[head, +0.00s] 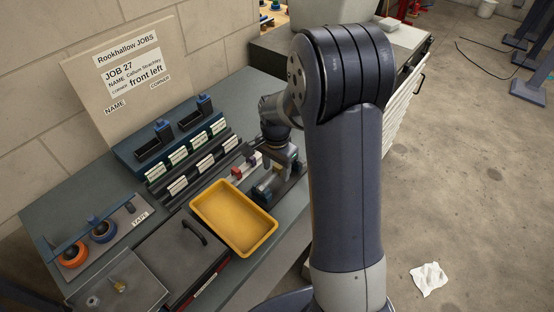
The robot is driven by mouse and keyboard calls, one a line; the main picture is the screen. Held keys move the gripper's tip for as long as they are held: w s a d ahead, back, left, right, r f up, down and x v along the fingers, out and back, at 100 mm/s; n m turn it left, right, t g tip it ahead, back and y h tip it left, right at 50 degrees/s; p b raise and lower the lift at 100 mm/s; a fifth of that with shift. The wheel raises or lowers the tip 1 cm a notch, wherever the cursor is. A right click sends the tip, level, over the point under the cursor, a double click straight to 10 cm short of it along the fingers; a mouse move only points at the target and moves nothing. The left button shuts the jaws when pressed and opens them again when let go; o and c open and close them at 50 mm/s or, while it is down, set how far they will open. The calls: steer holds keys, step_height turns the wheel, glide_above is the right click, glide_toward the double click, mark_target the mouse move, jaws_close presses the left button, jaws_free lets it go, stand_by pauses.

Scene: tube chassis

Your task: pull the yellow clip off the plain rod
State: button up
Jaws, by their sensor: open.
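My gripper (281,163) is over the right part of the workbench, pointing down. It is open, and nothing can be made out between its fingers. Small red (236,172) and white parts sit on a dark rack just left of it, and a teal-green part (266,188) is close below it. I cannot make out the yellow clip or the plain rod for sure; both may be hidden by my gripper and arm or too small to tell. A small yellowish piece (118,286) lies on a grey tray at the lower left, apart from my gripper.
An empty yellow tray (234,218) stands just left and in front of my gripper. Labelled racks (180,155) stand behind it, to the left. A tape holder (103,230) and a dark lidded box (187,252) with a handle fill the bench's left. A white rag (429,279) lies on the floor.

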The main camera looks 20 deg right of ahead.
mark_target(276, 167)
jaws_close()
stand_by(0.9)
steer(key=shift+r, duration=0.1)
steer(key=shift+r+p, duration=2.1)
steer(key=shift+r, duration=0.85)
